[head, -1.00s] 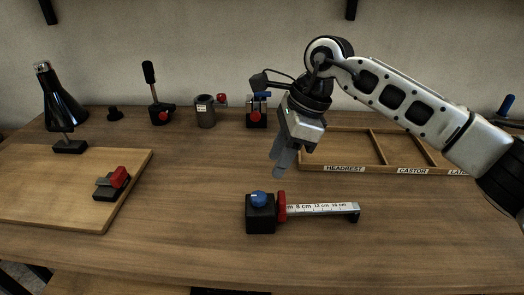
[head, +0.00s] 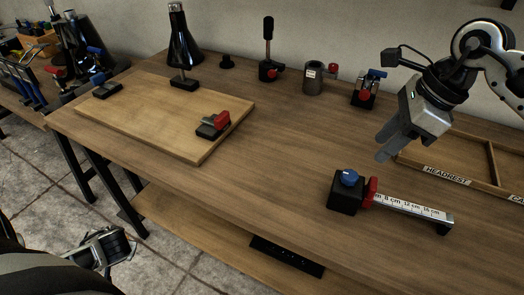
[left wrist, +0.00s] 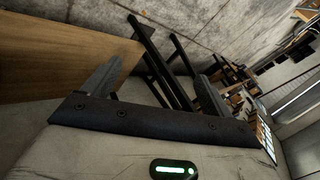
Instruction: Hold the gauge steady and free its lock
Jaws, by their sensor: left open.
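The gauge (head: 405,207) lies on the wooden workbench in the head view. It has a black block with a blue knob (head: 347,177) on top, a red slider (head: 371,192) and a white centimetre scale running to the right. My right gripper (head: 384,146) hangs above and behind the gauge, apart from it. Its two fingers look close together, and their gap is hard to judge. My left gripper (left wrist: 155,85) is open and empty in the left wrist view, beside the bench edge. In the head view, part of my left arm shows at the lower left, off the bench.
A wooden board (head: 160,118) with a red clamp (head: 213,124) lies on the left of the bench. Several fixtures stand along the back, including a grey cylinder (head: 313,82). A labelled tray (head: 450,181) is at right. Bench surface left of the gauge is clear.

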